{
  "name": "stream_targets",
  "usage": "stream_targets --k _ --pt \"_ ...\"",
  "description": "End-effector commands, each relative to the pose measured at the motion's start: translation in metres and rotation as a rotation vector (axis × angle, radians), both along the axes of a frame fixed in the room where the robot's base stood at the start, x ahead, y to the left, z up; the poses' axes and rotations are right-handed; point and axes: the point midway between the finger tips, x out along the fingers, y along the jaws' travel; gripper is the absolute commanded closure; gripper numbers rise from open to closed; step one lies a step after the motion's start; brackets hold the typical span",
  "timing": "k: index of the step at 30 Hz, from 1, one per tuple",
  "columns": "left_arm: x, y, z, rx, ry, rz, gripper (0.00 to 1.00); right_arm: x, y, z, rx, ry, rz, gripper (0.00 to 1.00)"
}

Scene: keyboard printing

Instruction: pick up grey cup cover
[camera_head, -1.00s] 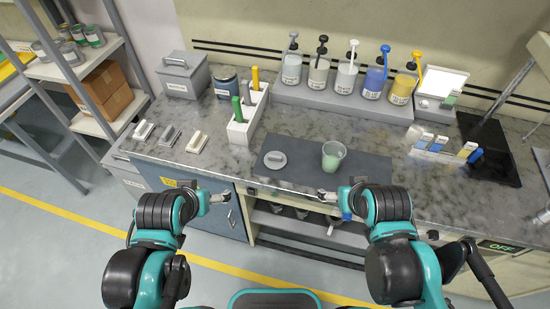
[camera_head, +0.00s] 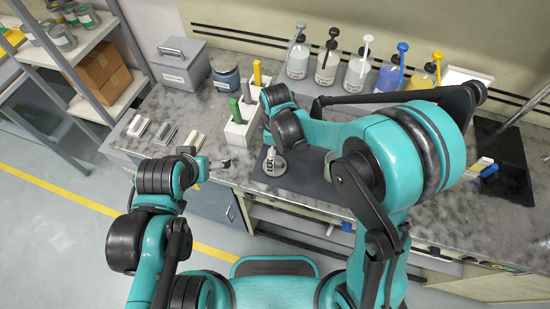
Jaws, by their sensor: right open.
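The grey cup cover (camera_head: 274,168) is a flat round lid on the dark mat (camera_head: 308,184) near the counter's front edge. My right gripper (camera_head: 270,157) points down at the cover's knob from above, with its fingers open. I cannot tell whether the fingers touch the knob. My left gripper (camera_head: 222,163) is in front of the counter, left of the mat, and looks empty; its jaw opening is too small to judge.
A white holder (camera_head: 238,132) with several coloured handles stands just behind and left of the cover. Several pump bottles (camera_head: 298,62) line the back. Small blocks (camera_head: 164,133) lie at the left of the counter, and a grey box (camera_head: 180,76) stands behind them.

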Motion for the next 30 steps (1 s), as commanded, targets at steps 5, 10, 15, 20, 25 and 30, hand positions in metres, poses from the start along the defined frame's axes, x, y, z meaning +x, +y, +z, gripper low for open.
stream_targets --k 5,10,15,20,25,30 --pt "0.000 0.000 -0.006 0.000 0.000 0.000 0.11 0.001 0.001 -0.022 -0.001 0.002 0.004 0.02" --pt "0.000 0.000 -0.013 0.000 0.000 0.000 0.11 0.006 0.002 -0.044 -0.001 0.001 0.002 0.02" --pt "0.000 0.000 -0.020 0.000 0.000 0.000 0.11 0.010 0.003 -0.069 0.000 0.001 0.001 0.02" --pt "0.000 0.000 -0.021 0.000 0.000 0.000 0.11 0.009 0.003 -0.077 0.000 0.000 0.001 0.02" --pt "0.000 0.000 -0.020 0.000 0.000 0.000 0.11 0.009 0.003 -0.076 0.000 0.000 0.000 0.02" --pt "0.000 0.000 -0.020 0.000 0.000 0.000 0.11 0.009 0.003 -0.076 0.000 0.000 0.000 0.41"
